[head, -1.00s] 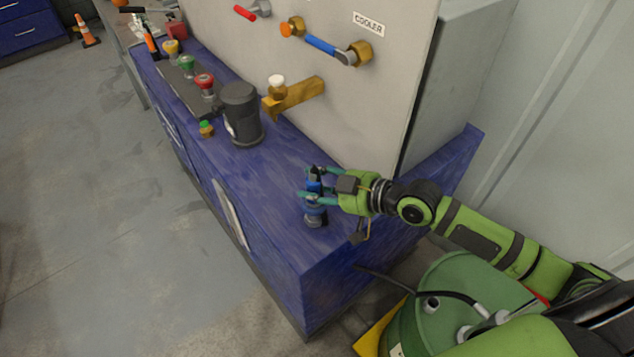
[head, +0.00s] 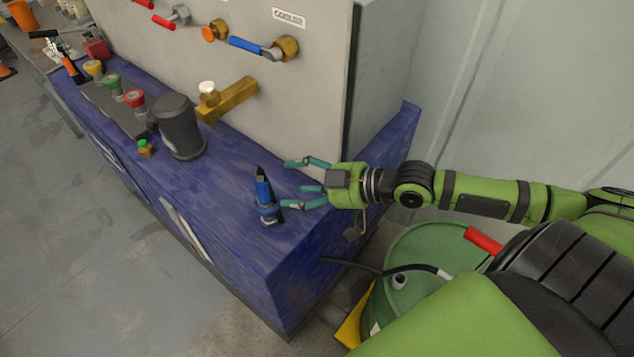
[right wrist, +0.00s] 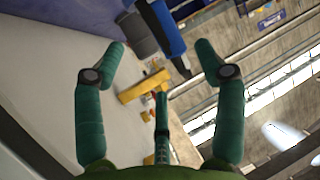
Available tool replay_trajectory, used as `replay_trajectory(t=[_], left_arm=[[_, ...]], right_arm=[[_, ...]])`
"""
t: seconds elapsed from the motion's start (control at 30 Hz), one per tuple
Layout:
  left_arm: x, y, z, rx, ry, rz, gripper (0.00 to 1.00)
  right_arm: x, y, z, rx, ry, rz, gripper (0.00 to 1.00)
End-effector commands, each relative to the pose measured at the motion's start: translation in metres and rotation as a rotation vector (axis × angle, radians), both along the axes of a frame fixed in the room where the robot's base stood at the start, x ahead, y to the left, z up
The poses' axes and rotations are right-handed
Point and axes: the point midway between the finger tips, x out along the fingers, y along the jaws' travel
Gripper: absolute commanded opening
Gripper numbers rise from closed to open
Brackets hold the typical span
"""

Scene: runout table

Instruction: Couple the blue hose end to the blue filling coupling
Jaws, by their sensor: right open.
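My right gripper (head: 290,184) is open and empty, just to the right of the hose end. One lower fingertip is close to the collar; contact is unclear. In the right wrist view, the blue body (right wrist: 165,28) shows beyond the spread fingers (right wrist: 160,65). My left gripper is not in view.
A grey panel with valves (head: 245,45) and a brass spout (head: 228,98) stands behind the bench (head: 215,190). A dark grey container (head: 178,128) stands left of the hose end. A green drum (head: 405,285) with a black hose is on the floor at right.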

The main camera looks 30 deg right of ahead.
Motion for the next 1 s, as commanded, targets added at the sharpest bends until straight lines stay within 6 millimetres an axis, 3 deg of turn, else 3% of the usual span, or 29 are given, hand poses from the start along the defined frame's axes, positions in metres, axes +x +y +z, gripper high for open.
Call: replay_trajectory(t=[0.4, 1.0], left_arm=[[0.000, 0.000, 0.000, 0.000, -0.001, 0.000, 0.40], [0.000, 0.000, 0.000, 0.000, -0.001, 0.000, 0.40]], right_arm=[[-0.024, -0.022, 0.012, -0.003, 0.004, -0.003, 0.71], [-0.029, -0.024, 0.017, 0.001, -0.001, 0.005, 0.71]])
